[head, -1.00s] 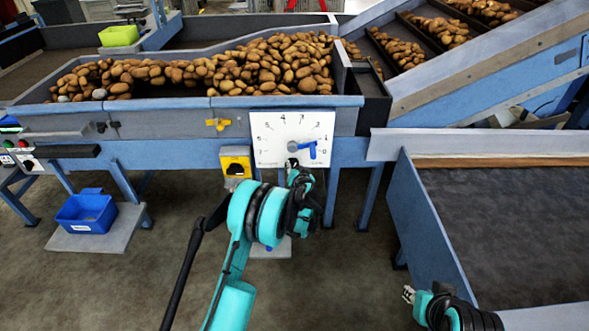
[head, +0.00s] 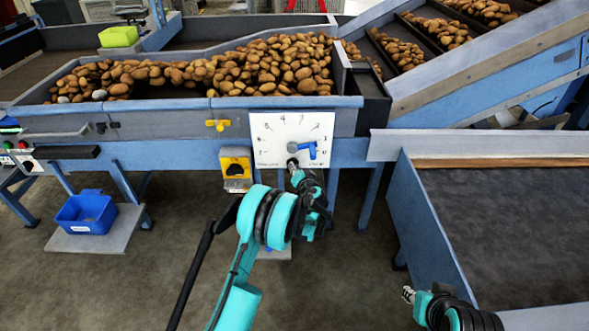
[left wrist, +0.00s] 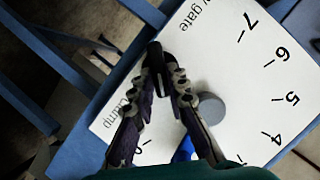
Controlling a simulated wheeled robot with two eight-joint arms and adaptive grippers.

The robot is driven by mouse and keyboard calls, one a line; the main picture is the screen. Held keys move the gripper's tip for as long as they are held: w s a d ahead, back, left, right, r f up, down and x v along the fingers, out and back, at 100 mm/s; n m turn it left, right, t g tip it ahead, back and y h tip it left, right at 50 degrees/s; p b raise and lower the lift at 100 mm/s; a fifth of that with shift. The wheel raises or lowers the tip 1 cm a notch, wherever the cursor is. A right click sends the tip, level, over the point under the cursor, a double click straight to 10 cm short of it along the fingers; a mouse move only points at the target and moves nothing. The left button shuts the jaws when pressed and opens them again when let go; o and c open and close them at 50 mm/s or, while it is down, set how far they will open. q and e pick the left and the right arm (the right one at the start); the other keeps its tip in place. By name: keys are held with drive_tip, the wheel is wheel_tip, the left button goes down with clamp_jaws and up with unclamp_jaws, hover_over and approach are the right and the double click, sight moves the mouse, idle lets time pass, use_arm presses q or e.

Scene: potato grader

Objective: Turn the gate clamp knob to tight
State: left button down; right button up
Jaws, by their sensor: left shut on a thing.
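The gate clamp knob is a small black piece (left wrist: 154,50) near the edge of a white dial plate (head: 275,128), by the printed word "Clamp". In the head view the knob (head: 292,162) shows as a dark spot at the plate's lower middle. My left gripper (left wrist: 160,70) is shut on the knob, its two fingers meeting around it. In the head view the left gripper (head: 295,171) reaches up to the plate from below. The fingers hide part of the knob, and its turn angle is hard to read. My right gripper (head: 408,294) is low at the right, too small to judge.
A blue lever (head: 308,150) on a grey hub (left wrist: 208,107) sits beside the knob, close to my left fingers. A yellow box (head: 235,162) is left of the plate and a yellow handle (head: 217,125) is above it. A blue-sided conveyor (head: 420,225) stands at right.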

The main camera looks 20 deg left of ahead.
use_arm(q)
drive_tip(key=shift+d+f+m+t+y, duration=0.1)
drive_tip(key=shift+f+m+t+y, duration=0.3)
drive_tip(key=shift+m, duration=0.95)
drive_tip(key=shift+d+f+m+t+y, duration=0.15)
drive_tip(key=shift+m+y, duration=0.6)
drive_tip(key=shift+m, duration=0.55)
drive_tip(key=shift+d+f+m+t+y, duration=0.1)
drive_tip(key=shift+m+t+y, duration=0.3)
drive_tip(key=shift+m, duration=0.95)
drive_tip(key=c, duration=1.5)
unclamp_jaws()
drive_tip(key=v, duration=1.2)
drive_tip(key=shift+w, duration=0.2)
